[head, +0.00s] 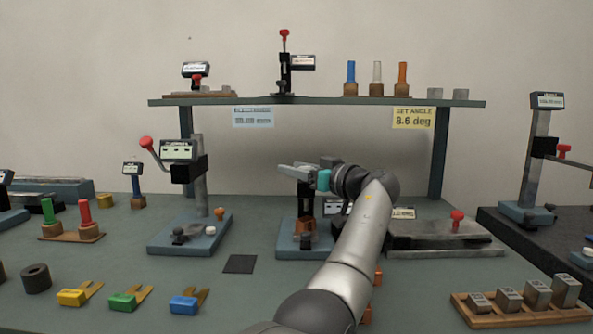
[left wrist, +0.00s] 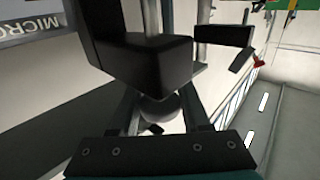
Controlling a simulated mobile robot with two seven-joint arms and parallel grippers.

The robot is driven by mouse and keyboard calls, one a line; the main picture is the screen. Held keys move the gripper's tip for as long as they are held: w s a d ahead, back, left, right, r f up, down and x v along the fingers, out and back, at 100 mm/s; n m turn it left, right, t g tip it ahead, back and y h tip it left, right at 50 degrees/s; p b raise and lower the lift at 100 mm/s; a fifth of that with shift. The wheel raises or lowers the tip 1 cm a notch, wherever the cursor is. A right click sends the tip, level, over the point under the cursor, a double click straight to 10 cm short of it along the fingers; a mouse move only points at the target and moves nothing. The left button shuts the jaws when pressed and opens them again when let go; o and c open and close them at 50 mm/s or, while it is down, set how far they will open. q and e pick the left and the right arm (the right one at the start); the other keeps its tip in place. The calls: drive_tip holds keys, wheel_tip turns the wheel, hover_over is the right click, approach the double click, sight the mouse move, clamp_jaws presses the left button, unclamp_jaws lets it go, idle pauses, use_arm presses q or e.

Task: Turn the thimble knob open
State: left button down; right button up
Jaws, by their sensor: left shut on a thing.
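My left gripper (head: 290,172) reaches in over a blue-based stand (head: 285,252) with a dark post, in the middle of the bench. In the left wrist view, the gripper (left wrist: 160,112) is shut on a small rounded grey piece, which looks like the thimble knob (left wrist: 158,106). A black block (left wrist: 140,58) sits just beyond the fingers and hides part of it. A label reading "MICRO" (left wrist: 30,20) shows at the upper left. In the head view the knob is hidden by the gripper and arm. My right gripper is not in view.
A shelf (head: 320,101) runs behind, with a yellow "SET ANGLE 8.6 deg" card (head: 413,118) on its edge. A gauge stand with a red-knobbed lever (head: 147,142) stands left. A grey slide with a red knob (head: 457,216) is right. Coloured forks (head: 125,302) lie in front.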

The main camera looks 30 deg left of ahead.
use_arm(q)
drive_tip(key=shift+f, duration=0.3)
drive_tip(key=c, duration=0.8)
unclamp_jaws()
drive_tip(key=o, duration=0.4)
drive_tip(key=shift+r, duration=0.25)
drive_tip(key=shift+o, duration=0.2)
drive_tip(key=shift+d, duration=0.15)
drive_tip(key=shift+s+d, duration=0.1)
drive_tip(key=shift+d, duration=0.2)
drive_tip(key=p+v, duration=0.3)
drive_tip(key=v, duration=1.1)
drive_tip(key=shift+d, duration=0.2)
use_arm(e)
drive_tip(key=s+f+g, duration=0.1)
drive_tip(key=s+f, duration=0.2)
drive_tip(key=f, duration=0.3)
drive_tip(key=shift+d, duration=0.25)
